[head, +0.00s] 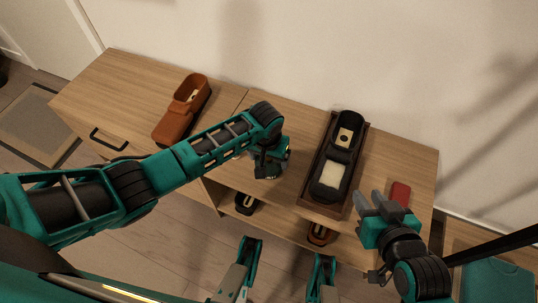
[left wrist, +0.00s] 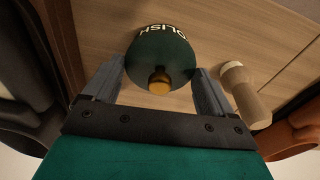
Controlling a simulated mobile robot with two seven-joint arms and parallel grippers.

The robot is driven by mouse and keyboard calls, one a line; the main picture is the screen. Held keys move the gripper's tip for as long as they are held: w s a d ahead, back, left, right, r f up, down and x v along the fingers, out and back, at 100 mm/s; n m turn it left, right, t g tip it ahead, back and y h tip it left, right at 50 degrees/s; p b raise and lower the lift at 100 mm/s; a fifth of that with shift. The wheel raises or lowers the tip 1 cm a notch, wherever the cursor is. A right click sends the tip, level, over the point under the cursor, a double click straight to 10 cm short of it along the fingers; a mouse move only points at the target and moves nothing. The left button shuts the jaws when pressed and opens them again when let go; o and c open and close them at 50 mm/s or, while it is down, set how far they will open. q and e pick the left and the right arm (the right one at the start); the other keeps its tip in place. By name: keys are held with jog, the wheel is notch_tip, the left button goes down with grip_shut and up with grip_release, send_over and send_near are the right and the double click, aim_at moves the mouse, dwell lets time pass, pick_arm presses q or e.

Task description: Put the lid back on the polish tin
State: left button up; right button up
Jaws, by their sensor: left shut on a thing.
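In the left wrist view, a round dark green piece with a brass knob (left wrist: 158,82) and white "POLISH" lettering at its far edge sits between the fingers of my left gripper (left wrist: 158,85). The left gripper is shut on it. I take this piece for the lid; I cannot tell whether the tin is beneath it. In the head view my left gripper (head: 268,168) is over the bench top, left of the dark tray, and its own wrist hides most of what it holds. My right gripper (head: 369,196) has its fingers apart and empty, right of the tray.
A brown shoe (head: 174,122) stands at the left. A red block (head: 400,193) lies near the right gripper. A wooden brush (left wrist: 250,103) lies beside the green piece. Shoes stand on the lower shelf.

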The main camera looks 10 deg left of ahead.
pick_arm(q)
jog(key=o, duration=0.8)
